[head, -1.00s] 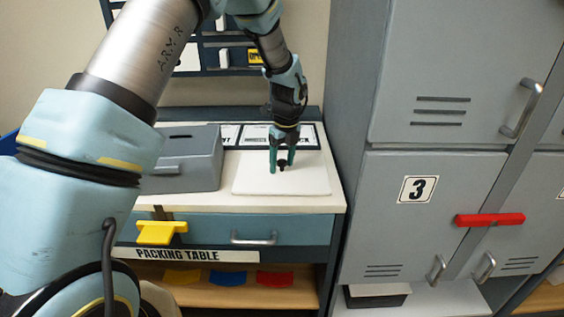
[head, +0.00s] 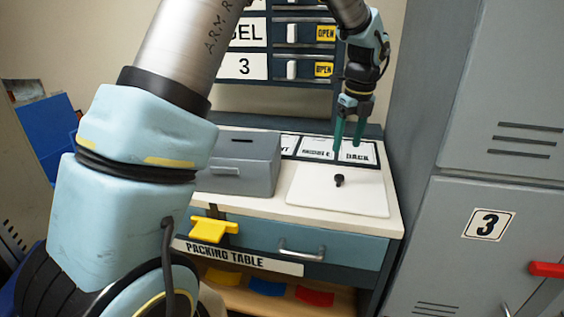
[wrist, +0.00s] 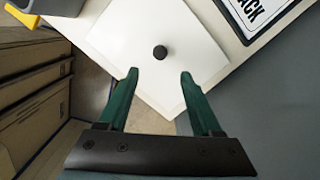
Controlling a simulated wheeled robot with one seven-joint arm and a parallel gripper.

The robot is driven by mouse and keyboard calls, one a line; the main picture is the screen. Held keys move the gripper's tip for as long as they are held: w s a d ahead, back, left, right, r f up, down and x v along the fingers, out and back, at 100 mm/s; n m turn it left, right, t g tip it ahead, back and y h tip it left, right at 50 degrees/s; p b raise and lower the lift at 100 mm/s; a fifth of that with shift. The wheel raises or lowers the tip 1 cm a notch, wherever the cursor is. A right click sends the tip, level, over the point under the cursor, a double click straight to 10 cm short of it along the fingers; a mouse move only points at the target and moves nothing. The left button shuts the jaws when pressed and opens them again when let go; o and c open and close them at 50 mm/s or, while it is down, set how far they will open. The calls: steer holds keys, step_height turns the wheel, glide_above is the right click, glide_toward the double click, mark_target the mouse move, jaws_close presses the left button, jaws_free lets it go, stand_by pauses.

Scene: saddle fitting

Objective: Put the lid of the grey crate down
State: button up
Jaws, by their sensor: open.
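A white square lid (head: 325,195) with a black knob (head: 340,180) lies flat on the right part of the packing table top. In the wrist view the lid (wrist: 120,40) and its knob (wrist: 160,52) show beyond my fingertips. My gripper (head: 348,148) points down with its two green fingers apart. It is empty and raised clear of the knob, and the wrist view also shows it open (wrist: 159,75). A grey box (head: 235,178) with a slot in its top stands left of the lid. I see no open grey crate.
Label cards (head: 318,148) lie behind the lid. A yellow bracket (head: 213,230) and a drawer handle (head: 302,250) stick out at the table front. A tall grey locker (head: 480,240) stands close on the right. A drawer rack (head: 300,50) is behind.

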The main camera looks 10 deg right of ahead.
steer(key=a+n, duration=1.4)
steer(key=a, duration=0.6)
steer(key=s+a+f+n, duration=0.1)
steer(key=s+a+n, duration=0.3)
steer(key=a+n, duration=0.4)
steer(key=s+a+f+n, duration=0.2)
steer(key=s+a+n, duration=0.3)
steer(key=a+n, duration=0.4)
steer(key=shift+s+f+n+h, duration=0.2)
steer(key=shift+s+n+h, duration=0.1)
steer(key=shift+n, duration=0.3)
